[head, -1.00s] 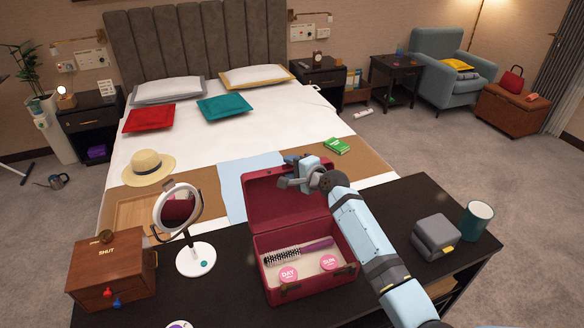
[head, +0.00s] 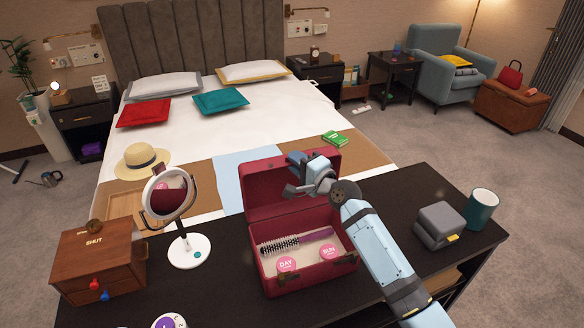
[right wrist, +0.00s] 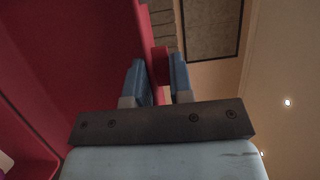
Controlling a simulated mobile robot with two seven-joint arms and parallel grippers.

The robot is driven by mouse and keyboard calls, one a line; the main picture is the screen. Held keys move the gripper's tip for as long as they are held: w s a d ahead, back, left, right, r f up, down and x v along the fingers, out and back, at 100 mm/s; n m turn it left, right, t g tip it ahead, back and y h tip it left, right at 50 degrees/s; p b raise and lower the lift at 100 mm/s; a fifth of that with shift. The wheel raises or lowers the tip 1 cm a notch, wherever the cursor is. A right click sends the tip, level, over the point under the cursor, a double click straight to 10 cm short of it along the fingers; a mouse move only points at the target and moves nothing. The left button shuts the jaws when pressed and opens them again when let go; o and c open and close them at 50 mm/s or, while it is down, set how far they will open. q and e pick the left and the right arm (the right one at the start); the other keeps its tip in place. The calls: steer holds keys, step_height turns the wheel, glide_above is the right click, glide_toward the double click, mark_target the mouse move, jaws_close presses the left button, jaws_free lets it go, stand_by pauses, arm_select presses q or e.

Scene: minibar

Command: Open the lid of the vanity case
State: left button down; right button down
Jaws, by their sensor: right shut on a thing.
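The red vanity case (head: 262,283) stands on the dark table, with a hairbrush (head: 290,244) and two pink round tins inside. Its lid (head: 262,205) stands raised at the back, roughly upright. My right gripper (head: 296,174) is at the lid's top edge, shut on it. In the right wrist view, the two blue fingers (right wrist: 157,82) sit on either side of the red lid edge, and the lid's inner face (right wrist: 80,60) fills the left. My left gripper is out of view.
A round mirror (head: 189,250) and a wooden box (head: 100,268) stand left of the case. The bed lies behind the table.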

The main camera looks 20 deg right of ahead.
steer(key=shift+s+t+b, duration=0.4)
steer(key=shift+s+b, duration=0.25)
steer(key=shift+s, duration=0.2)
steer(key=c, duration=1.1)
jaws_free()
arm_select(q)
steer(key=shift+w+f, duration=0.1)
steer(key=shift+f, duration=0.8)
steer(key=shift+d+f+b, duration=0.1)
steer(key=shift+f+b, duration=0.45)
steer(key=shift+b, duration=0.15)
arm_select(e)
steer(key=v, duration=1.4)
steer(key=shift+w+d, duration=0.1)
